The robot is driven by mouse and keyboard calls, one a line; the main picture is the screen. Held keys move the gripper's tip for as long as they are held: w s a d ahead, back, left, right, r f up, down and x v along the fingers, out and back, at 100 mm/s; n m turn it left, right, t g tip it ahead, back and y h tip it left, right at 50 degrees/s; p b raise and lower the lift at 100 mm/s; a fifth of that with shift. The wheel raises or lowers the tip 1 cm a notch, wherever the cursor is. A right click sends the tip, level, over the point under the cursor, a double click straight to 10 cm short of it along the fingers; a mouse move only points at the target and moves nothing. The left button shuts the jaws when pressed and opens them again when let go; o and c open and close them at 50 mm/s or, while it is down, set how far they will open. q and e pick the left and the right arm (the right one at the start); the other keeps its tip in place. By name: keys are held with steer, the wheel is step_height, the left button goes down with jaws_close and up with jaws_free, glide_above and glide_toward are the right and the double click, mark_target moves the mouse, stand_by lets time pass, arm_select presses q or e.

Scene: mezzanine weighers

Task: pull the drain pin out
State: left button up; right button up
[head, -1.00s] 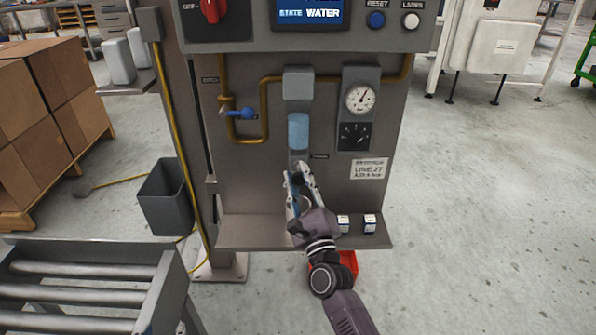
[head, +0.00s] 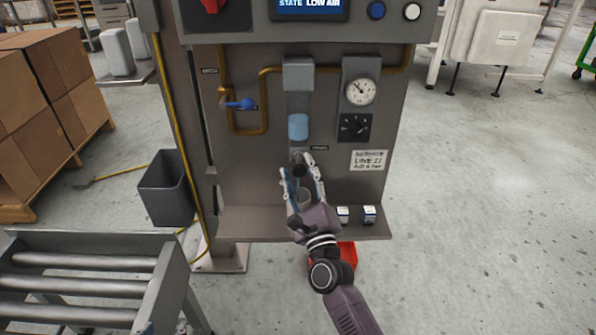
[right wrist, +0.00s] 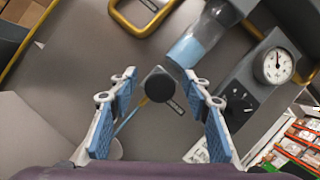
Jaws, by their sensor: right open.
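The drain pin appears to be the black round knob (right wrist: 160,85) below the clear bowl (head: 298,127) with blue water in it; the knob also shows in the head view (head: 298,169). My right gripper (head: 300,165) is open, with a finger on either side of the knob. In the right wrist view the fingers (right wrist: 160,82) show gaps to the knob on both sides. The pin's shaft is hidden behind the knob. My left gripper is in neither view.
A gauge (head: 360,91) and dial are right of the bowl, a blue-handled valve (head: 246,104) left.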

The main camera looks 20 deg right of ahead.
steer(key=v, duration=1.1)
steer(key=shift+s+f, duration=0.25)
steer(key=shift+s, duration=0.1)
